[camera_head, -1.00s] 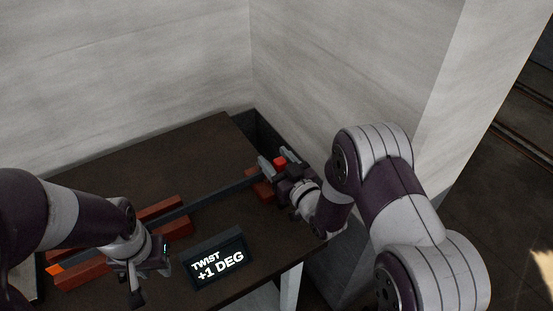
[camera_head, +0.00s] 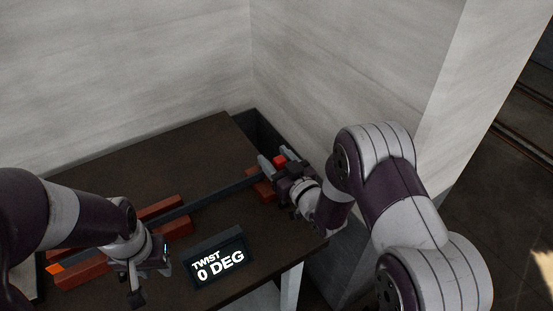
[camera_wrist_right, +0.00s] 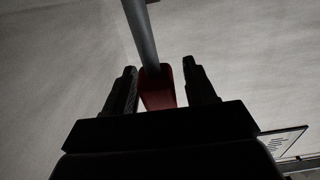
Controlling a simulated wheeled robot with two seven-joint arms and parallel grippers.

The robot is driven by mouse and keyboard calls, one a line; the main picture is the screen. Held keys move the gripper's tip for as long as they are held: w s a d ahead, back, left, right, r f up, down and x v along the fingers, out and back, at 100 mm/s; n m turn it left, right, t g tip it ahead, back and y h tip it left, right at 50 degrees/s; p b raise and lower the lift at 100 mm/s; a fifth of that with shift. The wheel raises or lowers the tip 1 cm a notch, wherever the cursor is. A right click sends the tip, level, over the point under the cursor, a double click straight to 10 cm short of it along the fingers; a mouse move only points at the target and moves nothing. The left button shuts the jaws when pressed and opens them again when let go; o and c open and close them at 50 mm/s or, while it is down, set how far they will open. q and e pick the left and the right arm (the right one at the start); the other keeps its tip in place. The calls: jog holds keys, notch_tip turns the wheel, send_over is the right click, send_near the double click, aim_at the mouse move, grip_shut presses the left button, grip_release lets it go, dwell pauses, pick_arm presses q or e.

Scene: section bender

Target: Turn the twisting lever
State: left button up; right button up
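The twisting lever, a grey rod with a red grip (camera_wrist_right: 157,90), shows in the right wrist view between the fingers of my right gripper (camera_wrist_right: 160,85). The fingers are apart, with a gap at the right of the grip; the left finger is close to it, and I cannot tell if it touches. In the head view my right gripper (camera_head: 282,175) is at the far right end of the bench, by a small red part (camera_head: 280,161). My left gripper (camera_head: 138,285) hangs near the bench's front left; its finger opening is unclear. A display (camera_head: 217,262) reads "TWIST 0 DEG".
A long dark bar (camera_head: 215,194) runs across the dark bench (camera_head: 150,165) between red-brown blocks (camera_head: 160,207). Pale walls (camera_head: 130,70) stand close behind and to the right. The back of the bench top is clear.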

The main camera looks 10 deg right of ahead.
jog(key=b+v, duration=0.1)
jog(key=v, duration=1.1)
jog(key=shift+s+d+b, duration=0.15)
jog(key=shift+s+b, duration=0.15)
jog(key=d+f+m+g+h+p, duration=0.1)
jog(key=d+f+m+g+h, duration=0.1)
jog(key=d+f+g+h, duration=0.45)
jog(key=s+a+r+m+g, duration=0.2)
jog(key=s+r+g, duration=0.3)
jog(key=s+g, duration=0.3)
jog(key=s, duration=0.4)
jog(key=shift+a, duration=0.3)
jog(key=shift+g, duration=0.25)
